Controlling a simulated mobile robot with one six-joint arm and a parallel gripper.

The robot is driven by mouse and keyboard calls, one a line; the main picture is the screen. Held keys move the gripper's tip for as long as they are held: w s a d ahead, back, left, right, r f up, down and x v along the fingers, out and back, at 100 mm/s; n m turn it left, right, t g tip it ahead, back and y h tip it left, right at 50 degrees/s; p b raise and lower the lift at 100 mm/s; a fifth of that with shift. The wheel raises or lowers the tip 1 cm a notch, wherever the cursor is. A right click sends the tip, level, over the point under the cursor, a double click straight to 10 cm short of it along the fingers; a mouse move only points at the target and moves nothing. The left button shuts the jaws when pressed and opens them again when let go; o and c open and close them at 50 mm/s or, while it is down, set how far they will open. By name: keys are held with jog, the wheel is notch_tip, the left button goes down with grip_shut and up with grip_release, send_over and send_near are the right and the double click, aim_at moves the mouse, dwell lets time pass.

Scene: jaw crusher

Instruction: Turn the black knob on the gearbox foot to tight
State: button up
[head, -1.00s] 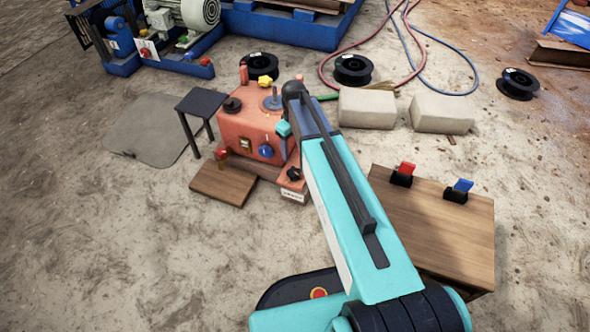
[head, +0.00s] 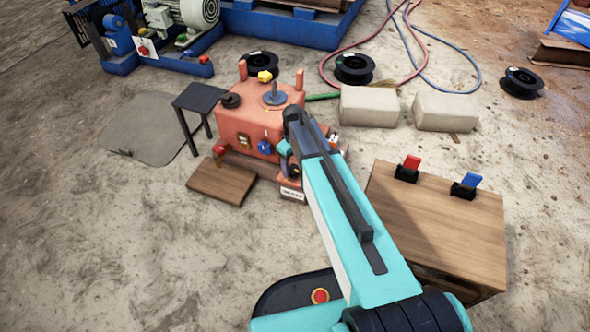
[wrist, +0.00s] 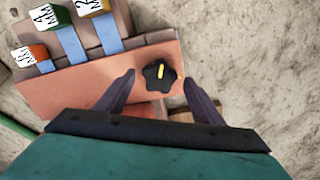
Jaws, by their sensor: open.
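The black knob (wrist: 159,74) is star-shaped with a yellow mark on top and sits near the end of the salmon-red gearbox foot (wrist: 60,92) in the wrist view. The yellow mark points nearly up in that picture, tilted slightly right. My gripper (wrist: 158,80) is open, with one dark finger on each side of the knob and gaps between. I cannot tell whether the fingertips are level with it or above it. In the head view the red gearbox (head: 246,121) stands at the centre, and my arm hides part of its right side and foot.
In the head view, a wooden board (head: 222,181) and black stool (head: 199,98) are left; a wooden table (head: 440,215) and pale blocks (head: 368,107) are right.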

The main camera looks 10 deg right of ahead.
jog(key=shift+f, duration=0.75)
jog(key=c, duration=1)
jog(key=shift+d, duration=0.1)
jog(key=shift+c, duration=0.2)
